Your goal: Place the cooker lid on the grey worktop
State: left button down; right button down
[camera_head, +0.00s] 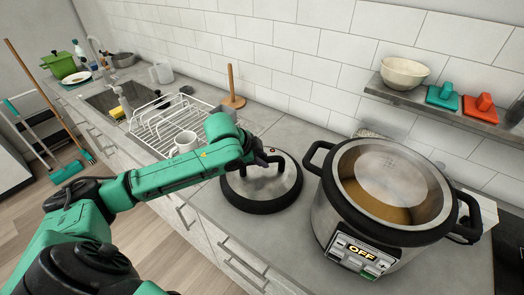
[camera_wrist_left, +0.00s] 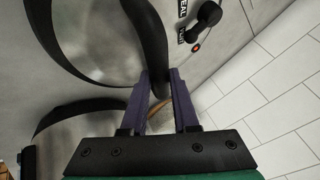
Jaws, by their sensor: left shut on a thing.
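The cooker lid (camera_head: 262,203), a round metal disc with a thick black rim, is level at the grey worktop (camera_head: 310,258), left of the cooker. I cannot tell whether it rests on the worktop or hovers just above. My left gripper (camera_head: 270,160) is over the lid, shut on its black handle. The left wrist view shows the purple fingers (camera_wrist_left: 160,95) at the dark curved handle (camera_wrist_left: 152,45), with the lid's metal face (camera_wrist_left: 110,35) beyond. The cooker (camera_head: 345,210) stands open, with brown contents, steam and "OFF" on its panel. My right gripper is not in view.
A white wire dish rack (camera_head: 160,127) with a white mug (camera_head: 186,142) stands left of the lid. A wooden paper-roll stand (camera_head: 232,90) is behind it. A wall shelf (camera_head: 440,110) holds a bowl (camera_head: 404,72) and two coloured items above the cooker.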

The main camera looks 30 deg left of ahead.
pick_arm(q)
jog(key=c, duration=0.7)
grip_release()
jog(key=shift+f, duration=0.15)
jog(key=shift+a, duration=0.1)
jog(key=shift+s+a+r, duration=0.1)
jog(key=shift+s+r, duration=0.05)
jog(key=shift+r, duration=0.2)
jog(key=b+v, duration=0.3)
jog(key=v, duration=0.8)
jog(key=shift+s+r+b, duration=0.15)
jog(key=shift+b, duration=0.15)
